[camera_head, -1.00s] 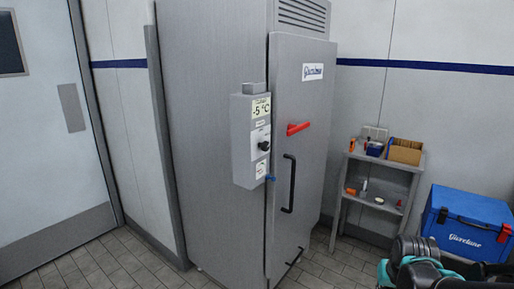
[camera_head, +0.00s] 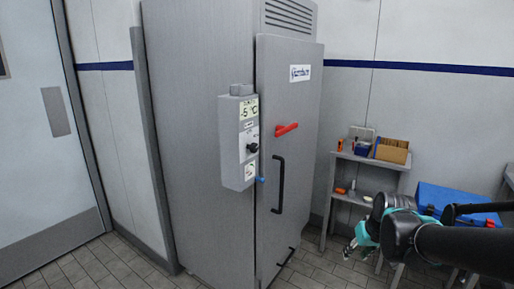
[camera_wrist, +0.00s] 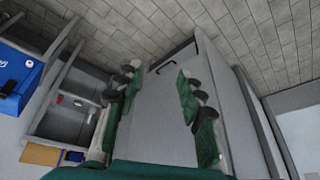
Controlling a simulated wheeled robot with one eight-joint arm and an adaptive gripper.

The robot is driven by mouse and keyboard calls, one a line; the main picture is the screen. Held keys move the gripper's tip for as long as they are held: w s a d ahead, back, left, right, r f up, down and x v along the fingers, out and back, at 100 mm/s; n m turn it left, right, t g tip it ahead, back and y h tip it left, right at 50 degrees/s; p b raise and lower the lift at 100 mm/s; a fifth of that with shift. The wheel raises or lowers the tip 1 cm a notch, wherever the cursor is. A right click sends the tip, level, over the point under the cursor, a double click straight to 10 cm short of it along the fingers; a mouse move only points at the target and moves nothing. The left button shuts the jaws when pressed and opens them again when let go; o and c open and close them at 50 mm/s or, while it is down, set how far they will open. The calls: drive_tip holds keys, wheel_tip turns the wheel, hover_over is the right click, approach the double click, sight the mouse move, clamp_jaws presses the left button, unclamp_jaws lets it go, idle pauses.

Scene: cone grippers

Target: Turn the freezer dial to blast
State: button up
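The freezer (camera_head: 205,60) is a tall grey cabinet with its door (camera_head: 300,120) shut. A grey control box (camera_head: 230,150) is on its front left, with a display reading about -5 °C (camera_head: 249,109). The black dial (camera_head: 252,147) sits below the display; its setting is too small to read. My gripper (camera_head: 362,238) is at the lower right, well apart from the dial. In the wrist view my gripper (camera_wrist: 155,110) has its two green-padded fingers wide apart with nothing between them. The dial does not show in the wrist view.
A red lever (camera_head: 286,129), a black handle (camera_head: 280,185) and a small blue part (camera_head: 260,180) stick out near the door's edge. A shelf stand (camera_head: 345,175) with small items and a blue cooler box (camera_head: 450,197) stand to the right. The floor before the freezer is clear.

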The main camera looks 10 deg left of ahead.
drive_tip(key=shift+o, duration=0.8)
drive_tip(key=w+a+r+n+y, duration=0.1)
drive_tip(key=w+a+r+n, duration=0.2)
drive_tip(key=w+a+r, duration=0.3)
wheel_tip(320, 180, up, 4)
drive_tip(key=shift+w+a+f+y, duration=0.2)
drive_tip(key=shift+a+y, duration=0.05)
drive_tip(key=shift+y, duration=0.15)
drive_tip(key=n+g+y, duration=0.1)
drive_tip(key=n+y, duration=0.4)
drive_tip(key=n, duration=0.3)
approach(256, 147)
drive_tip(key=x, duration=0.9)
drive_tip(key=shift+a, duration=0.1)
drive_tip(key=shift+c, duration=0.4)
drive_tip(key=c, duration=1.1)
drive_tip(key=shift+o, duration=0.2)
